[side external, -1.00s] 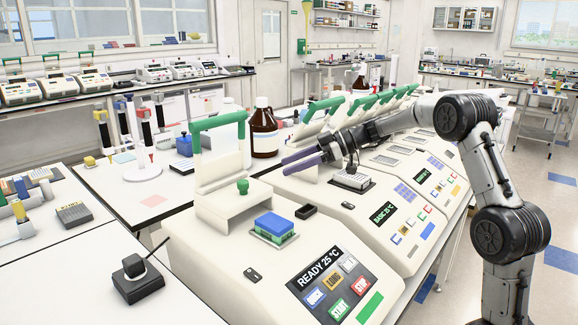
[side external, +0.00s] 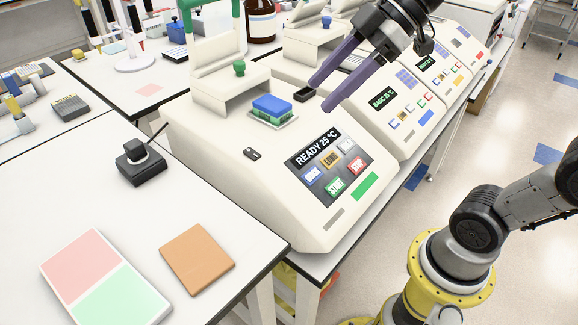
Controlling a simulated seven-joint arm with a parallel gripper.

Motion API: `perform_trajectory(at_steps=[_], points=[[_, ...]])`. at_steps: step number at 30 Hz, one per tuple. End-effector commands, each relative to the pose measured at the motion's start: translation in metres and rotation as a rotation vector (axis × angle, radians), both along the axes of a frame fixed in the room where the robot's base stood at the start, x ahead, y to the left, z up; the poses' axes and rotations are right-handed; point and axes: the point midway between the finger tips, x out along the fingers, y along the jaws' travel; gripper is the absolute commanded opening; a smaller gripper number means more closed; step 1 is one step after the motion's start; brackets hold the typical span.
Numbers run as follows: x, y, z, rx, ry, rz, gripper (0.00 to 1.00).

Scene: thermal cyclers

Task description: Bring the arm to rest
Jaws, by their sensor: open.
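My gripper (side external: 320,97) is in the upper middle of the side external view. Its two long purple fingers are spread apart with nothing between them, pointing down and left. The fingertips show near a small black open holder on the nearest thermal cycler (side external: 235,165); their height above it is hard to tell. This cycler's lid stands open with its green handle up, and its screen reads READY 25 °C. A blue and green block (side external: 272,108) sits on the cycler's top, left of my fingertips and apart from them.
More cyclers (side external: 385,90) stand in a row behind and to the right. A black device (side external: 140,162) with a stick stands on the left table. A pink and green mat (side external: 105,280) and an orange mat (side external: 197,258) lie in front. Floor is open at right.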

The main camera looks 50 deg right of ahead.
Motion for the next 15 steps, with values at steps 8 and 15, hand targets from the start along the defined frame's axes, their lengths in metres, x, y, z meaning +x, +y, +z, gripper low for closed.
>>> perform_trajectory(at_steps=[8,15], points=[[-0.097,-0.041,-0.069,-0.131,0.139,-0.414,0.69],[-0.116,-0.082,-0.109,-0.124,0.218,-0.792,0.69]])
